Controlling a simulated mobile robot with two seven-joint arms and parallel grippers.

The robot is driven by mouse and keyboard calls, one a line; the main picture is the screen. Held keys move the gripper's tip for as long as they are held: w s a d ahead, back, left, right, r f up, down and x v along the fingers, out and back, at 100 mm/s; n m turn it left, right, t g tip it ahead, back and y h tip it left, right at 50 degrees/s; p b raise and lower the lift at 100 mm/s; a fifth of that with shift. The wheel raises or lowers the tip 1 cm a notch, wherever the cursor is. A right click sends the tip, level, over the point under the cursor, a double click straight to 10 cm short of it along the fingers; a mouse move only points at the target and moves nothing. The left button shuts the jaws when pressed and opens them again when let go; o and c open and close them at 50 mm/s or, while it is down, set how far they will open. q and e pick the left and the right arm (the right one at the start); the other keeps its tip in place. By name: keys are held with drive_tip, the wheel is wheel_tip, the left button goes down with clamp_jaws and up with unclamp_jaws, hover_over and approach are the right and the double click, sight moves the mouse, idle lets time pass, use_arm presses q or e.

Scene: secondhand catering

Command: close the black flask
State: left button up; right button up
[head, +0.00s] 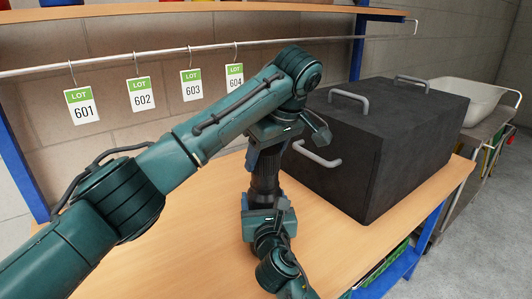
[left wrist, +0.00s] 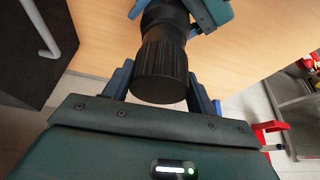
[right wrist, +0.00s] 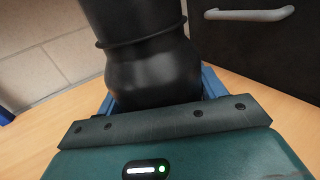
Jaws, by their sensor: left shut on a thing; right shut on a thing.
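The black flask (head: 265,176) stands upright above the table, between my two grippers. My left gripper (head: 268,146) comes down from above and is shut on its ribbed black cap (left wrist: 160,68). The cap lies in line with the flask body, and I see no clear gap between them; whether it is screwed tight I cannot tell. My right gripper (head: 266,212) is lower down and is shut on the flask body, which fills the right wrist view (right wrist: 150,65). The fingertips are partly hidden by the flask and the gripper housings.
A large black box (head: 400,145) with grey handles stands close to the right of the flask on the wooden table (head: 190,240). Lot tags (head: 142,94) hang from a rail behind. A white basin (head: 470,100) is at the far right. The table's left part is clear.

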use_arm(q)
drive_tip(key=shift+f, duration=0.9)
drive_tip(key=shift+f, duration=0.55)
